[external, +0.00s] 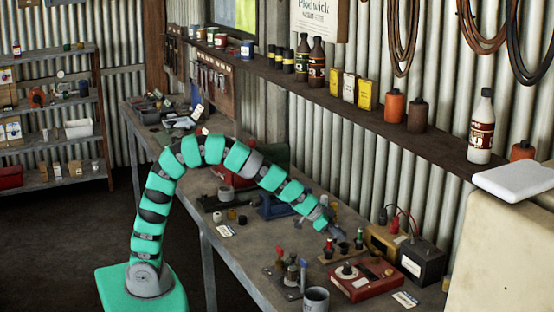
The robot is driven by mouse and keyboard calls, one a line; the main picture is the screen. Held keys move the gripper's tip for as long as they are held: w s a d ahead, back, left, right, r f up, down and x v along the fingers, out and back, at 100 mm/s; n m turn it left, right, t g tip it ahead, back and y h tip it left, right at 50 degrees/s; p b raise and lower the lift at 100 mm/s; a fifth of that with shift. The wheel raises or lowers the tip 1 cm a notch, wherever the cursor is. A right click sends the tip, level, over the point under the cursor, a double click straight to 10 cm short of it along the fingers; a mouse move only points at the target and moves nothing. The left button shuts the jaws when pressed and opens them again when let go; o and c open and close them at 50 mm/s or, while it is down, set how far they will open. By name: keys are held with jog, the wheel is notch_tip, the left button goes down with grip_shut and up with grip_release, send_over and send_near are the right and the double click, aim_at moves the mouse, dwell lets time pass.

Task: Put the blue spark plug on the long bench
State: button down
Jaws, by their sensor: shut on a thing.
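My gripper (333,229) reaches over the long bench (245,262) from my green arm. It is low over a small block with several short plugs (342,247), some with red or green tops. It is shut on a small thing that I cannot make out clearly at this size. I cannot pick out the blue spark plug for certain. A slim upright blue thing (303,272) stands near the bench's front edge, among dark and red-topped pieces.
A red instrument box (365,280), a grey cup (316,300) and a battery (422,260) crowd the near end. A blue vise (277,206) stands behind my gripper. A shelf with bottles (317,63) runs along the wall. Bare bench shows left of centre.

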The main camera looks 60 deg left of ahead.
notch_tip(320, 180, down, 2)
jog(key=shift+s+f, duration=0.1)
jog(key=c, duration=1.4)
grip_release()
jog(key=shift+s+a+r, duration=0.25)
jog(key=shift+s+r, duration=0.1)
jog(key=shift+r, duration=0.4)
jog(key=p+v, duration=0.1)
jog(key=v, duration=0.9)
jog(key=shift+s+a, duration=0.15)
jog(key=shift+s, duration=0.1)
jog(key=shift+r, duration=0.2)
